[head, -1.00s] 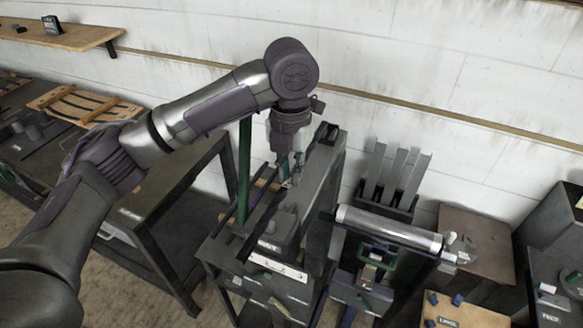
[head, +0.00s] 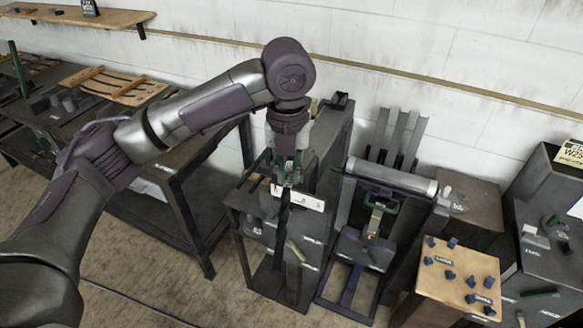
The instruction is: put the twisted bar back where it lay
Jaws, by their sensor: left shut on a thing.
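My left gripper (head: 287,172) is at the middle of the head view, pointing down in front of a dark machine stand (head: 330,150). It is shut on a dark narrow bar (head: 281,235), which I take to be the twisted bar. The bar runs down from the fingers, nearly upright in the picture, across the front of the stand. Its twist is too small to make out, and its top is hidden by the fingers. I cannot tell whether its lower end touches anything. My right gripper is not in view.
A light roller (head: 392,178) on a frame stands to the right, before a rack of upright grey strips (head: 402,135). A wooden board with blue knobs (head: 460,278) is at lower right. A dark bench (head: 205,165) stands left. The floor (head: 130,260) is open at lower left.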

